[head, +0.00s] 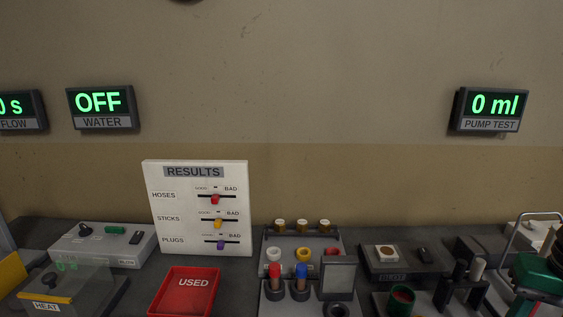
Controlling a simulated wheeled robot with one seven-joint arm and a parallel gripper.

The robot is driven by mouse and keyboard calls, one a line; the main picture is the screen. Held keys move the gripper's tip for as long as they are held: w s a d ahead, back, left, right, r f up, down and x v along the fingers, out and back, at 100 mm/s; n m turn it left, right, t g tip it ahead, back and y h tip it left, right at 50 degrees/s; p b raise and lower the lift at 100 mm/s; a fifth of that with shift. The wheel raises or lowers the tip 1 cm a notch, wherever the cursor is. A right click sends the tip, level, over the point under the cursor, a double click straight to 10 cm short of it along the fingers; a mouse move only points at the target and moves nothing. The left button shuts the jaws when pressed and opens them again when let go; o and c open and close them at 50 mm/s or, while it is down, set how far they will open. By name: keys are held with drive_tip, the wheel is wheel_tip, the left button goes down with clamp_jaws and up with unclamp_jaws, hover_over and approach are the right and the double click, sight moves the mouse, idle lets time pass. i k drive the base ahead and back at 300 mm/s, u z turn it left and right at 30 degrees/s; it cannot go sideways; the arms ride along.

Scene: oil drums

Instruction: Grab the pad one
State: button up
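No label in view reads "pad". A small white square with a brown round spot (386,252) lies on a dark station (402,266) right of centre; the station's front label appears to read "BLOT". I cannot tell whether this square is a pad. A grey stand (309,251) left of it holds several small round pieces, white, yellow and red. Two tubes, one red-topped (273,274) and one blue-topped (301,274), stand upright at its front. My gripper is not in view.
A red tray marked USED (184,292) and a white RESULTS board (197,207) with sliders are left of centre. A HEAT unit (68,289) is at the left. A green device (540,275) crowds the right. Wall displays read OFF (100,103) and 0 ml (493,104).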

sight(385, 252)
drive_tip(key=k, duration=0.5)
drive_tip(key=u, duration=0.75)
drive_tip(key=k, duration=1.05)
drive_tip(key=z, duration=0.3)
drive_tip(key=i, duration=1)
drive_tip(key=u, duration=0.05)
